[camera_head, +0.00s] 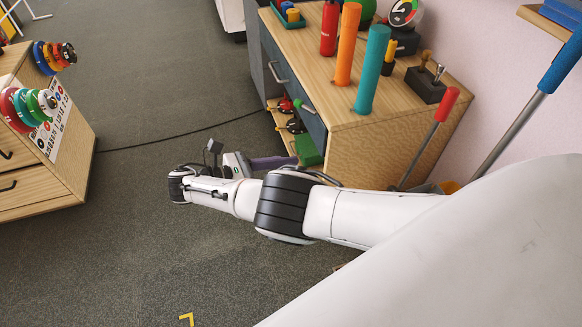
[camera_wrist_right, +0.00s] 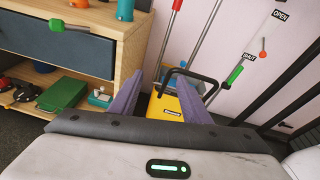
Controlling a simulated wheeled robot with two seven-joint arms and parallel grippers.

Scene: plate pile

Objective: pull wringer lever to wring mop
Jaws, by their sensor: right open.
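The yellow mop bucket (camera_wrist_right: 168,108) stands low by the wall in the right wrist view, with a black bar-like handle (camera_wrist_right: 205,78) over it. Only a sliver of the bucket (camera_head: 451,187) shows past my arm in the head view. A grey rod with a red grip (camera_head: 447,104) leans up beside the cabinet. A blue-gripped pole (camera_head: 560,66) stands to its right. My right gripper (camera_wrist_right: 160,76) is open and empty. Its purple fingers frame the bucket from the near side. In the head view the gripper (camera_head: 290,161) is partly hidden by my arm. My left gripper is out of view.
A wooden cabinet (camera_head: 390,130) with orange and teal cylinders on top stands beside the bucket. Its low shelf holds a green block (camera_head: 308,150). Wall sliders include a green grip (camera_wrist_right: 235,75). A cable (camera_head: 190,132) crosses the floor.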

